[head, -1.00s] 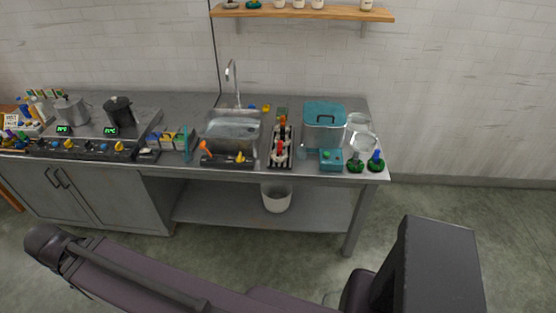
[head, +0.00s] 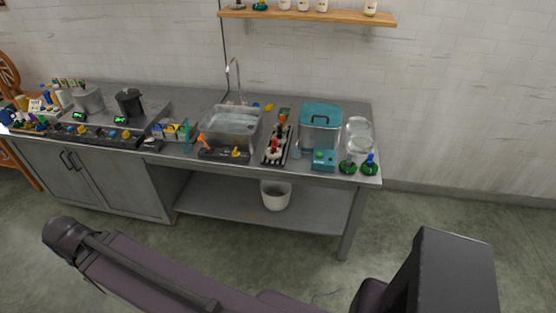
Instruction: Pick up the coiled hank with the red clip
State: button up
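I cannot make out a coiled hank with a red clip for sure. Two small dark green coiled items sit at the bench's front right corner. The right coil (head: 369,169) has a blue piece standing on it. The left coil (head: 347,168) shows a paler green top piece. A striped rack (head: 266,161) left of them carries pale items with red and orange pieces, too small to tell apart. My arm crosses the bottom of the picture, well in front of the bench. My gripper is not in view.
The metal bench (head: 340,181) holds a sink basin (head: 230,126), a teal-lidded tank (head: 320,131), a teal box (head: 324,160), glass jars (head: 358,135) and pots at left. A white bin (head: 276,196) stands on its lower shelf. Floor before the bench is clear.

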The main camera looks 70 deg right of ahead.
aim_at(275, 148)
jog(key=u, duration=0.1)
jog(key=k, duration=1.1)
jog(key=z, duration=2.45)
jog(key=i, duration=0.85)
